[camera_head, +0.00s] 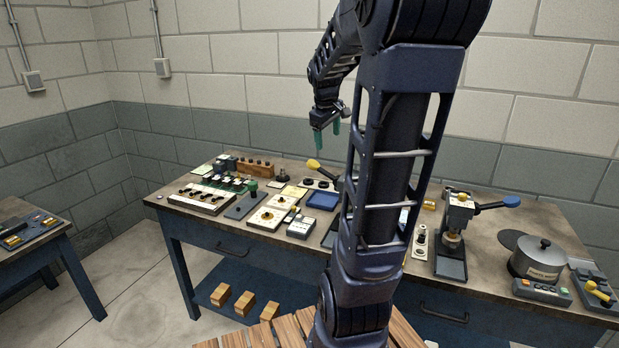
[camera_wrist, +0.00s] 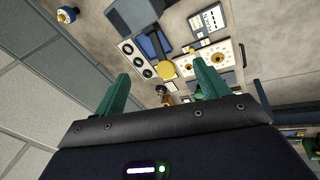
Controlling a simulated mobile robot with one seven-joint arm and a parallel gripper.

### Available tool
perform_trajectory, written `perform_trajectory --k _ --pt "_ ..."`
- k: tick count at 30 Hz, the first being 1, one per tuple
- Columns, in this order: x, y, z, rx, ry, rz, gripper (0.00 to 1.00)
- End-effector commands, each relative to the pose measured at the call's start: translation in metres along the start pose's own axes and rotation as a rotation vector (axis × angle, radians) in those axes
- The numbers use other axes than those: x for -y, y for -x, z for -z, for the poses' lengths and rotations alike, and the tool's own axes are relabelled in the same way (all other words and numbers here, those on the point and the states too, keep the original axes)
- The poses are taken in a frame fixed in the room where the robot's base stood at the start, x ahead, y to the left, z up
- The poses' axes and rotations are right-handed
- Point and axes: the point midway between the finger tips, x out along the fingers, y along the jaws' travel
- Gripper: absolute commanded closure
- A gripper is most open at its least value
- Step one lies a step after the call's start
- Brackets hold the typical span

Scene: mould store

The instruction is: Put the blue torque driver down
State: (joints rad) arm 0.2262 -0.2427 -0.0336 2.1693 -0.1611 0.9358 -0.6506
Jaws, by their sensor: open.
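My gripper (camera_head: 327,138) is raised above the back of the workbench, with its two green fingers apart. In the wrist view the fingers (camera_wrist: 162,82) stand wide with nothing held between them. I cannot make out a blue torque driver for certain in either view. A small blue and pale round thing (camera_wrist: 67,14) is at the upper left of the wrist view, but I cannot tell what it is. Part of the bench is hidden behind my arm in the head view.
The workbench (camera_head: 168,208) carries a blue tray (camera_head: 322,200), a yellow-knobbed lever (camera_head: 314,164), several panels and a wooden block (camera_head: 256,167). A press with a blue-ended lever (camera_head: 510,201) and a lidded pot (camera_head: 537,258) stand at the right. The wall is close behind.

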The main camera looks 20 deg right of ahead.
Motion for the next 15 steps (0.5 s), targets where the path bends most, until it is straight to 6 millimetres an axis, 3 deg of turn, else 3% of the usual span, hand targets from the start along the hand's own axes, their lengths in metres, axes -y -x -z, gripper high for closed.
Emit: perform_trajectory --k 6,15 --pt "0.071 0.028 -0.025 -0.074 -0.148 0.025 0.26" --pt "0.16 0.044 -0.07 -0.156 -0.353 0.087 0.26"
